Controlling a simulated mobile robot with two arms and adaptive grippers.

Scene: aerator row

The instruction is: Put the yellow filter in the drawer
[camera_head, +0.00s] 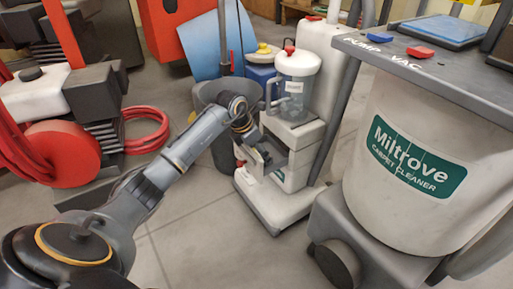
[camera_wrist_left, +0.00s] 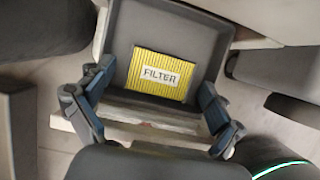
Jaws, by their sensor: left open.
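The yellow filter (camera_wrist_left: 160,75), ribbed with a white "FILTER" label, lies inside the grey open-topped drawer (camera_wrist_left: 182,22) in the left wrist view. My left gripper (camera_wrist_left: 157,82) is open, its fingers on either side near the drawer's front, with the filter between and beyond them. Whether the fingers touch the drawer walls I cannot tell. In the head view my left gripper (camera_head: 254,155) is at the front of the white machine (camera_head: 289,178), and the filter cannot be made out there. My right gripper is not in view.
A clear tank with a red cap (camera_head: 296,80) stands on the white machine. The large Miltrove carpet cleaner (camera_head: 400,215) stands close on the right. A red hose reel (camera_head: 62,152) and coiled hose (camera_head: 146,130) are on the left. Tiled floor (camera_head: 205,235) in front is clear.

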